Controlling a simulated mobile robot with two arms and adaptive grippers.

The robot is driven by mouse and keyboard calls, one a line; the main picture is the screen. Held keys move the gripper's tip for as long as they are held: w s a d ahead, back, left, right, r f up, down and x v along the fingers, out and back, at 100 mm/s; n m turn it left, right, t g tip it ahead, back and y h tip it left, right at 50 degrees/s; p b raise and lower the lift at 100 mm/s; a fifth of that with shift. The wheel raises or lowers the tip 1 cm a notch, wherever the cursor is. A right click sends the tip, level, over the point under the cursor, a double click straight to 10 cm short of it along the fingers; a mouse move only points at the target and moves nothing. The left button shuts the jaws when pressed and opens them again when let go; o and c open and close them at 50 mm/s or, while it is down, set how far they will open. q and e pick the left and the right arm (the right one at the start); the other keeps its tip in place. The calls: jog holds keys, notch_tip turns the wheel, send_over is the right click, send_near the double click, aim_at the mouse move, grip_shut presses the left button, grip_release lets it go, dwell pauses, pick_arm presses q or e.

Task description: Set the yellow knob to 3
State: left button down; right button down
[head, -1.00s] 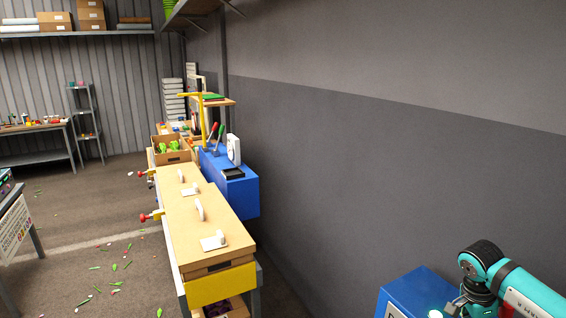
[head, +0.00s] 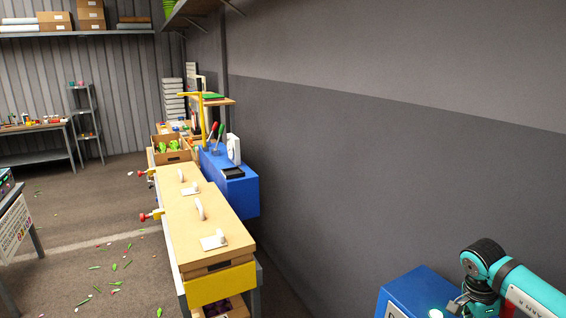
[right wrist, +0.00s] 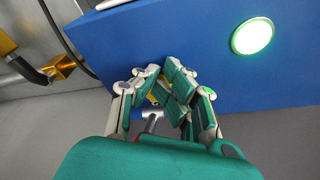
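A blue box (head: 418,288) stands at the bottom right of the head view, and its face fills the upper part of the right wrist view (right wrist: 200,40). My right gripper (right wrist: 160,72) is at this face, its fingers leaning in close to each other. A small yellow patch (right wrist: 152,98) shows between the fingers and may be the yellow knob. The fingers hide most of it, so its setting and whether it is gripped cannot be told. In the head view my right gripper (head: 458,304) is beside the box. My left gripper is not in view.
A lit white-green button (right wrist: 252,36) is on the box face, right of the fingers. A brass fitting (right wrist: 62,68) with a dark cable is at the left. A wooden-topped bench (head: 190,220) stands left of the wall, with a blue cabinet (head: 238,193) behind it.

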jog(key=shift+w+d, duration=0.1)
jog(key=shift+w, duration=0.5)
dwell(0.5)
jog(key=shift+w+a, duration=0.1)
jog(key=shift+a, duration=0.25)
jog(key=p+v, duration=0.2)
jog(key=v, duration=0.1)
jog(key=d+p+v, duration=0.1)
jog(key=p+v, duration=0.1)
jog(key=v, duration=0.1)
jog(key=shift+d+r, duration=0.15)
jog(key=shift+d, duration=0.05)
